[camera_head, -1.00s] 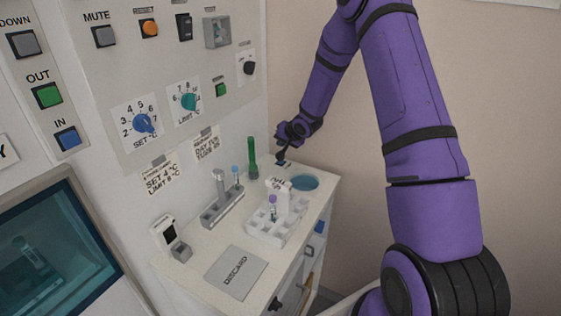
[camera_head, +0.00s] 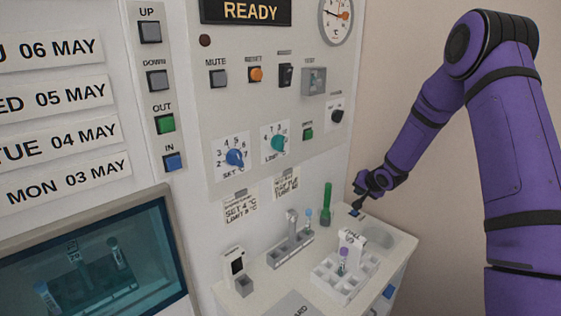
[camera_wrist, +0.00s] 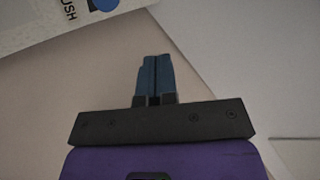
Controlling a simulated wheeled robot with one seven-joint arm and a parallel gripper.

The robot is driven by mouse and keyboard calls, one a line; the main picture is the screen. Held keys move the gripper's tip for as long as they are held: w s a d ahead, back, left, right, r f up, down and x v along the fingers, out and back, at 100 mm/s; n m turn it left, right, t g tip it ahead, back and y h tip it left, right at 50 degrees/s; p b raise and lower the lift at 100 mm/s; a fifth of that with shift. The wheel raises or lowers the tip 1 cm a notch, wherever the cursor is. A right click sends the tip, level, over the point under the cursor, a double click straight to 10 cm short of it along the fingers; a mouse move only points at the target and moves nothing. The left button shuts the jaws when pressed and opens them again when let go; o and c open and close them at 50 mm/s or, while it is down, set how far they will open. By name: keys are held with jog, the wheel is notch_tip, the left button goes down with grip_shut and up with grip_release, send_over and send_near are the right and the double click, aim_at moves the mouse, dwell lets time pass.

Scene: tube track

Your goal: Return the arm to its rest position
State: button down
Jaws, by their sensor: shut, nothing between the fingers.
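My purple arm (camera_head: 515,150) comes down from the right side of the head view, bent at a black elbow joint near the top. My gripper (camera_head: 355,213) points down over the back right of the white counter, near the green tube. In the wrist view my gripper (camera_wrist: 155,75) shows its two blue fingers pressed together with nothing between them. Whether the fingertips touch the counter cannot be told from the head view.
The white counter (camera_head: 262,297) carries a white rack (camera_head: 340,283) with a purple-capped tube, a grey holder (camera_head: 290,250) and a green tube (camera_head: 327,205). A control panel (camera_head: 235,105) and a window (camera_head: 90,265) are on the wall. The wall at right is bare.

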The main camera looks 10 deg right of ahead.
jog(key=s+a+r+n+g+h, duration=0.1)
jog(key=s+a+r+n+h, duration=0.1)
jog(key=s+r, duration=0.85)
jog(key=s+a+r+n+h, duration=0.1)
jog(key=s+a+r, duration=0.2)
jog(key=s+r, duration=0.75)
jog(key=s+a+r+n+g, duration=0.1)
jog(key=s+a+r, duration=0.1)
jog(key=s, duration=0.6)
jog(key=s+a+r+n+g+y, duration=0.1)
jog(key=s+r, duration=0.3)
jog(key=s, duration=0.4)
jog(key=s+a+r+n, duration=0.2)
jog(key=s+a+r, duration=0.1)
jog(key=s, duration=0.6)
jog(key=shift+a+r+g+y, duration=0.3)
jog(key=shift+a+r+g, duration=0.1)
jog(key=shift+a, duration=0.05)
